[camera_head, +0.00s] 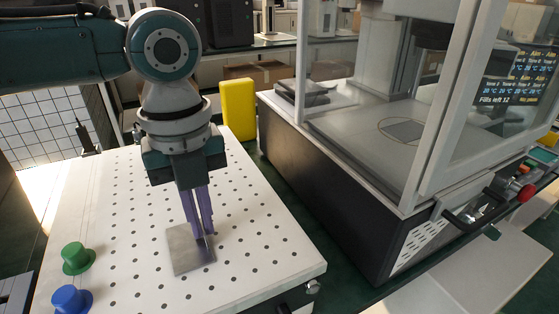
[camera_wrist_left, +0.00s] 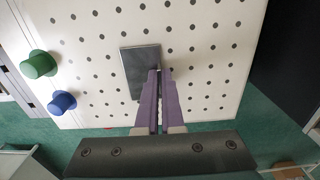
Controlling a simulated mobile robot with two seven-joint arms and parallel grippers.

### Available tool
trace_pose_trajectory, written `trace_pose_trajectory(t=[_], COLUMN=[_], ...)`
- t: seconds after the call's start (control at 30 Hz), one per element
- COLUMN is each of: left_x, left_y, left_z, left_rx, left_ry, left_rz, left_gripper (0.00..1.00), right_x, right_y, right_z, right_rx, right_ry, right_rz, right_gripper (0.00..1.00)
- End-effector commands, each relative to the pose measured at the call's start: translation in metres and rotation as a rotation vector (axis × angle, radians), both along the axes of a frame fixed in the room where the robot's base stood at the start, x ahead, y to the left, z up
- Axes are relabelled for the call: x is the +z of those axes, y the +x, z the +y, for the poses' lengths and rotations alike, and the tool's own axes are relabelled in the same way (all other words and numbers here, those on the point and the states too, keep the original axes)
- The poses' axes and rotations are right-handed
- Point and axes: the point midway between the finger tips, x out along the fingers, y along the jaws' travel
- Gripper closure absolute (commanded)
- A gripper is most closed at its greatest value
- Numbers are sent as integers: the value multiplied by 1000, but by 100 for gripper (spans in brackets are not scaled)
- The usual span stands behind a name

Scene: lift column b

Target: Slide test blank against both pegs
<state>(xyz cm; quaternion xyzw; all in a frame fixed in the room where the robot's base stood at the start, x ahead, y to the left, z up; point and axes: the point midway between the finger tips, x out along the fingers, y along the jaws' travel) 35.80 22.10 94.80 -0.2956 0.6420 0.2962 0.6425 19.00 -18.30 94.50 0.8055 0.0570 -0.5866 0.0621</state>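The test blank is a flat grey metal plate (camera_head: 184,252) lying on the white perforated board (camera_head: 258,215); the plate also shows in the left wrist view (camera_wrist_left: 137,66). My right gripper is not in view.
A large glass-walled machine (camera_head: 330,150) stands right of the board. A yellow block (camera_head: 239,109) stands behind the board. The board between plate and pegs is clear. A dark green surface (camera_wrist_left: 225,128) lies past the board's edge.

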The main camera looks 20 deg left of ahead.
Motion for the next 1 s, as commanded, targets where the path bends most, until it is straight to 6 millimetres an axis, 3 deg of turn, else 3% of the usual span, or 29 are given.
trace_pose_trajectory(t=[1.0], left_x=[0], left_y=[0], left_z=[0], left_rx=[0], left_ry=[0], left_rz=[0], left_gripper=[100], right_x=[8], right_y=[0], right_z=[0], right_rx=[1], right_ry=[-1], right_rz=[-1], right_gripper=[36])
